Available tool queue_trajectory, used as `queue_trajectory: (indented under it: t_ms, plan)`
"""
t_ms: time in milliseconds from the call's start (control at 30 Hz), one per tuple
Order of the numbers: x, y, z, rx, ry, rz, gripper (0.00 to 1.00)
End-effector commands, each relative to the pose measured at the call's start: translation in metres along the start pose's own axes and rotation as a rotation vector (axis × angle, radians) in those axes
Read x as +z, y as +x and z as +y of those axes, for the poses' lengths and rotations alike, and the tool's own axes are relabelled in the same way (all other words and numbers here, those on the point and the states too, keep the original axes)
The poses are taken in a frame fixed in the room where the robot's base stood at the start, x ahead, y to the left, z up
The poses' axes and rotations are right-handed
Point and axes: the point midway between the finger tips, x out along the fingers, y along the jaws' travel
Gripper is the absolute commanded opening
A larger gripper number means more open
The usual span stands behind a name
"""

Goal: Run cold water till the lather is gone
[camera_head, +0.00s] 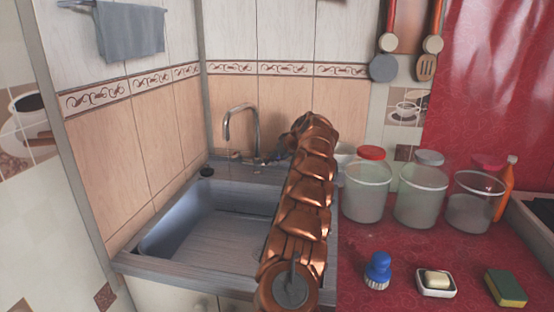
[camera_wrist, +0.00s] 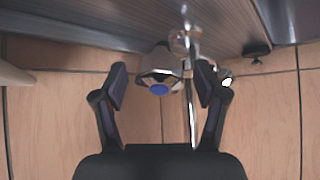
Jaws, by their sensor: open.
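The sink basin (camera_head: 205,235) is grey, and I see no clear lather in its visible part. The chrome tap spout (camera_head: 229,122) stands at its back edge, and no stream shows below it. In the wrist view a chrome tap handle with a blue cap (camera_wrist: 159,90) lies between the fingers of my gripper (camera_wrist: 160,74). The fingers are open, one on each side of the handle, with gaps. Another chrome piece (camera_wrist: 227,81) shows partly behind the right finger. In the head view my copper arm hides the handles and most of my gripper.
A black plug (camera_head: 206,171) sits on the sink's back left rim. On the red counter right of my arm stand several clear jars (camera_head: 421,197), a blue brush (camera_head: 377,270), a soap dish (camera_head: 436,292) and a sponge (camera_head: 506,288). The tiled wall is close behind the tap.

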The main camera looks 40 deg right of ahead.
Motion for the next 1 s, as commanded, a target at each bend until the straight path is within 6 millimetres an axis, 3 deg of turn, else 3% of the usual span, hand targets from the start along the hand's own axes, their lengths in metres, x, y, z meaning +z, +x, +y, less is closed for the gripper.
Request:
queue_trajectory:
  t_ms: [367, 1000]
  plan:
    - [-0.001, -0.018, 0.001, 0.001, 0.001, 0.002, 0.72]
    - [0.0, -0.094, 0.0, -0.001, 0.001, 0.0, 0.72]
